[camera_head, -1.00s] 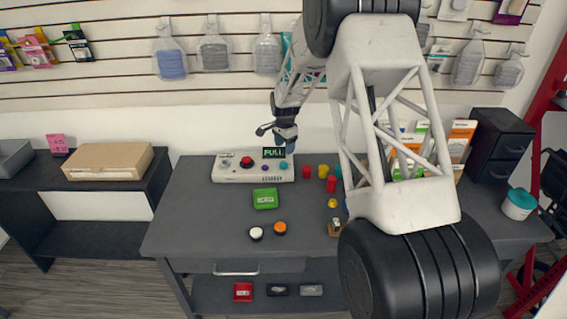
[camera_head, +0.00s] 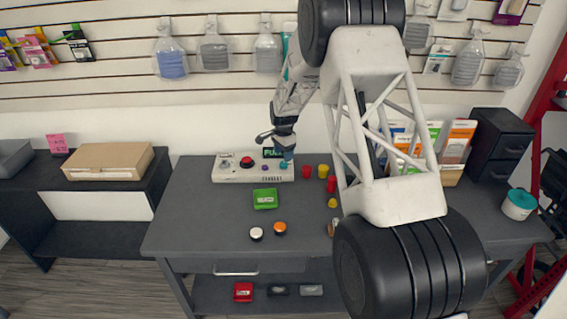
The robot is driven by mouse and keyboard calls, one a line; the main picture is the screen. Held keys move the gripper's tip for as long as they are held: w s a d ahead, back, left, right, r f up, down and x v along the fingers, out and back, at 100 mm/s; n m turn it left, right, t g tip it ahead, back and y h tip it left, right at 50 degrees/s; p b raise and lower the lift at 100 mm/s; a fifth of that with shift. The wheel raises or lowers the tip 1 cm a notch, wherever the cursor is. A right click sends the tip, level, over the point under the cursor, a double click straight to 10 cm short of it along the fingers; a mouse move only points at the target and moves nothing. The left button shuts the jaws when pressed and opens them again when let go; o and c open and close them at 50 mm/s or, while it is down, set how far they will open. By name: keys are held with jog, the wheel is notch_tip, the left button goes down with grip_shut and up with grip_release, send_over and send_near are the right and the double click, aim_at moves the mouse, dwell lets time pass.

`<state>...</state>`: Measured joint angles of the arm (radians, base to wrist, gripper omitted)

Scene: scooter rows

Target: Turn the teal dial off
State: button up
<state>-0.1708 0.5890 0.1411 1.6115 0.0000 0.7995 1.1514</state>
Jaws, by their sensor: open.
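A white control panel (camera_head: 228,175) lies at the back of the dark grey table. It carries a red button (camera_head: 246,161), a small purple knob (camera_head: 265,168), a green-lit display (camera_head: 270,153) and the teal dial (camera_head: 284,164) at its right end. The display's text is partly covered by my gripper; "FU" can be made out. My gripper (camera_head: 286,156) points down right over the teal dial. Its fingertips are at or just above the dial; contact cannot be told. It is open, though its fingers are small and partly hidden here.
Red and yellow cups (camera_head: 323,171) stand just right of the panel. A green box (camera_head: 265,199), a white puck (camera_head: 256,233) and an orange puck (camera_head: 280,228) lie in front. My arm hides part of the table's right side.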

aim_at(284, 163)
jog(key=shift+f, duration=2.5)
jog(key=c, duration=0.9)
